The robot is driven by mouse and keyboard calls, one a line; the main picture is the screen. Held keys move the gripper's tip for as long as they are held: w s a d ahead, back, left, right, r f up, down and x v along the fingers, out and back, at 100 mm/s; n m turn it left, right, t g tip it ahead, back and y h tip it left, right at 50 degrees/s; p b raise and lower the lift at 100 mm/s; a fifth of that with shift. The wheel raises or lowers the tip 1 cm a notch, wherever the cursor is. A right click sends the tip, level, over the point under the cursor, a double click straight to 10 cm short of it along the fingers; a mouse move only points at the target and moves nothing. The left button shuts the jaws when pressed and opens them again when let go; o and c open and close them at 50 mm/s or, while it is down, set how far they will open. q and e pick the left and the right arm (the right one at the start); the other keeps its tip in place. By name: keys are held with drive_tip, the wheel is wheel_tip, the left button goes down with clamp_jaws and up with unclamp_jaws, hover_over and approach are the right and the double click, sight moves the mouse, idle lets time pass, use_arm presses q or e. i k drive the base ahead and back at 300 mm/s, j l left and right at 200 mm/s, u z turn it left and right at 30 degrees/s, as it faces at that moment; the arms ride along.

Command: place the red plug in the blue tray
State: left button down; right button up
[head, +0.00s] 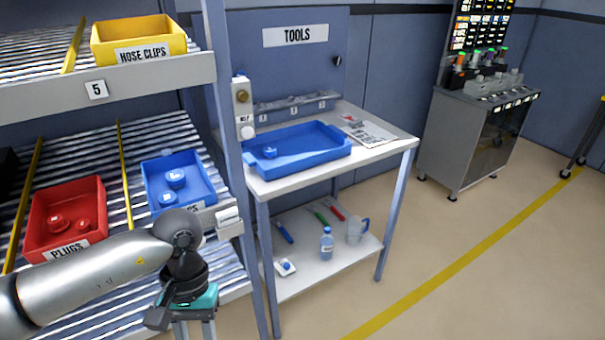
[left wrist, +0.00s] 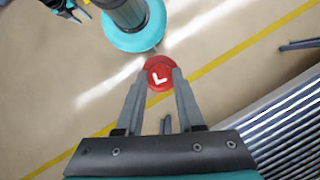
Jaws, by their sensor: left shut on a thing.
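My left gripper (head: 195,330) hangs in front of the rack at the bottom of the head view, its fingertips cut off by the frame edge. In the left wrist view my left gripper (left wrist: 160,88) is shut on a round red plug (left wrist: 160,74) with a white mark on its face. The plug is held at the fingertips, above the floor. The blue tray (head: 327,158) lies on the white tool table, right of and beyond my left gripper. A small blue cap (head: 270,152) sits inside its left part. What seems my right gripper (left wrist: 66,9) shows partly at the wrist view's top left.
A red bin (head: 40,240) labelled PLUGS holds several red plugs. Beside it a blue bin (head: 208,190) holds blue caps. A rack post (head: 232,160) stands between the bins and the table. A white dispenser (head: 243,105) and a paper sheet (head: 368,133) flank the tray.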

sight(313, 146)
drive_tip(key=i+l, duration=0.5)
drive_tip(key=i+l+z, duration=0.1)
drive_tip(key=i+l, duration=0.35)
drive_tip(key=l, duration=0.25)
